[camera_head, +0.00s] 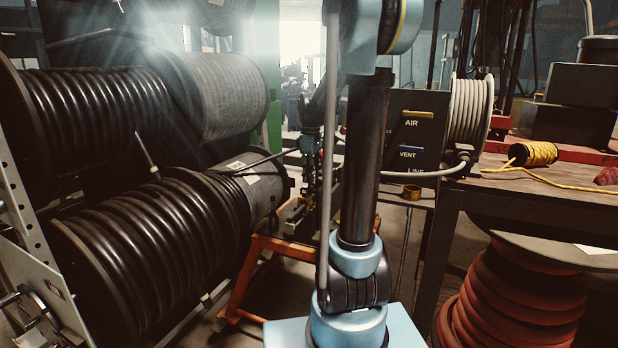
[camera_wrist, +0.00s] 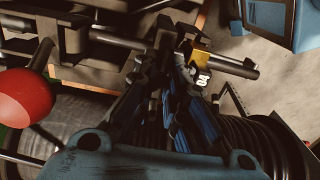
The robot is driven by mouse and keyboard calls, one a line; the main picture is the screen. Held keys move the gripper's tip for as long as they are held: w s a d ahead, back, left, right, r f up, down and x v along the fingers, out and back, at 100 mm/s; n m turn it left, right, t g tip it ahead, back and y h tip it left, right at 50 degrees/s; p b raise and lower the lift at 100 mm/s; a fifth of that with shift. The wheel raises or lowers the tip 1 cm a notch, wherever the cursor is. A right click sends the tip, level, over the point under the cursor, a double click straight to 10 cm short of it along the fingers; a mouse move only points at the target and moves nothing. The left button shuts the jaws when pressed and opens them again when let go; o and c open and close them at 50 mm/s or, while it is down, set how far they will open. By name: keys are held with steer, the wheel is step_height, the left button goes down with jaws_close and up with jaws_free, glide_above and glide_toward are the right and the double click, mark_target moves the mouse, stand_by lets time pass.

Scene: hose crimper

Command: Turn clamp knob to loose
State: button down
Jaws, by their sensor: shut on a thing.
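My gripper (camera_wrist: 178,62) reaches into the crimper from the bottom of the wrist view. Its dark fingers are close together around a dark part that I take for the clamp knob; the fingers hide most of it. A yellow piece (camera_wrist: 201,60) and a small white marking lie just right of the fingertips, by a dark bar (camera_wrist: 228,64).
A red ball-ended lever (camera_wrist: 27,97) is close on the left in the wrist view. Large black hose reels (camera_head: 150,240) fill the left of the head view. An orange stand (camera_head: 262,262) supports the crimper. A workbench (camera_head: 540,195) with yellow cord (camera_head: 533,154) is at right.

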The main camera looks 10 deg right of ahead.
steer(key=shift+w+d, duration=0.1)
steer(key=shift+d, duration=0.1)
steer(key=c, duration=1.6)
jaws_free()
steer(key=shift+c, duration=0.2)
steer(key=shift+a+r, duration=0.1)
step_height(320, 180, up, 12)
steer(key=shift+f, duration=0.2)
